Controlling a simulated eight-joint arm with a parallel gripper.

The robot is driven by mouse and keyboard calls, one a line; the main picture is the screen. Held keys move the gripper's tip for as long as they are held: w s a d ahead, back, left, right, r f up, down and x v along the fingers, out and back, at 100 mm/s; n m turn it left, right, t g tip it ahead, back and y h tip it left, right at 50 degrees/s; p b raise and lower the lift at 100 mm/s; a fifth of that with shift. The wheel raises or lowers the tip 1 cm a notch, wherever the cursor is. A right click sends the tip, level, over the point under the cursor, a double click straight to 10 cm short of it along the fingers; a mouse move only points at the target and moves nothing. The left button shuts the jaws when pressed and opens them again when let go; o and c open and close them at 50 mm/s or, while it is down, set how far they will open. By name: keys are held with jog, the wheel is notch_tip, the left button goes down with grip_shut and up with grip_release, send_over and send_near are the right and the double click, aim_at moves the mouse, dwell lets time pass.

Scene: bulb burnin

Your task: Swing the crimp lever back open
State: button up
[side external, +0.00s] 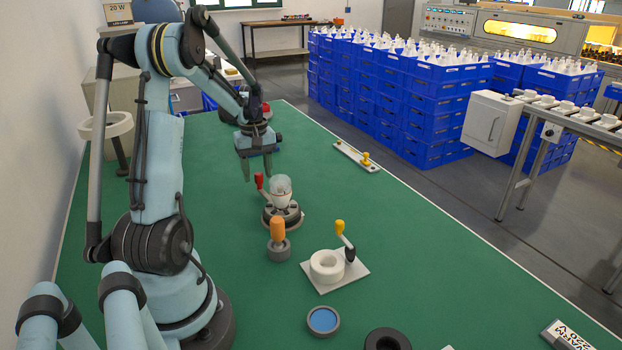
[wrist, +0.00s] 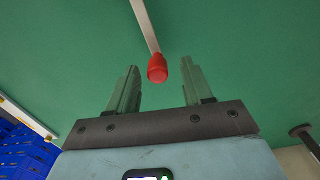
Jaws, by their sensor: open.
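The red-handled lever (side external: 260,182) stands up at the left side of a round dark fixture (side external: 283,221). A clear bulb (side external: 281,186) with a white lower body sits upright in that fixture. My gripper (side external: 258,178) is open, pointing down, with its fingertips close around the level of the red handle. In the wrist view, the red knob (wrist: 157,69) at the end of a pale lever arm (wrist: 145,25) appears between and slightly beyond the two fingertips of my gripper (wrist: 158,80). I see no contact between fingers and knob.
An orange-handled tool (side external: 277,230) stands in a grey holder near the fixture. A white plate (side external: 355,270) carries a white ring and a yellow-knobbed lever (side external: 345,240). A blue-topped disc (side external: 322,320) lies in front. A white strip (side external: 352,155) with a yellow knob lies behind.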

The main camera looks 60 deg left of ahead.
notch_tip(320, 180, up, 12)
dwell(0.6)
jog(key=w+d+m+t+y, duration=0.1)
jog(key=w+d+m+t, duration=0.2)
jog(key=d, duration=0.6)
jog(key=w+d+m+y, duration=0.1)
jog(key=w+d+m, duration=0.2)
jog(key=d+m, duration=0.5)
jog(key=s+d+f+m+t+h, duration=0.1)
jog(key=d+m+t, duration=0.1)
jog(key=d, duration=0.6)
jog(key=s+d+f+m+t+h, duration=0.1)
jog(key=d+m, duration=0.3)
jog(key=d, duration=0.5)
jog(key=shift+s+f+t, duration=0.15)
jog(key=shift+f+t, duration=0.35)
jog(key=shift+t, duration=0.2)
